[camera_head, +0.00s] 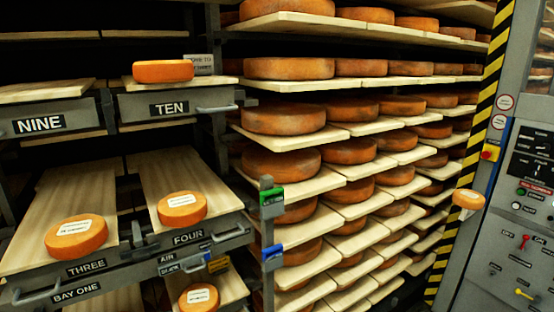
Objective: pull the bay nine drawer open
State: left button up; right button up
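The bay nine drawer (82,113) is at the upper left, a grey front with a black NINE label (39,124) and a bare wooden board (45,90) on top. Part of its handle shows at the left picture edge; the rest is cut off. Its front stands roughly level with the neighbouring TEN drawer (135,107), which carries an orange cheese wheel (163,71) and has a handle (216,108) at its right. Neither of my grippers is in view.
Below, the THREE (124,262) and FOUR (217,231) bays jut out, each with a labelled cheese. Wheel-filled shelves stand behind. At right are a striped post (481,100), a control panel (515,250) and a small cheese (468,199) whose support is unclear.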

aim_at(32, 119)
jog(key=u, duration=1.5)
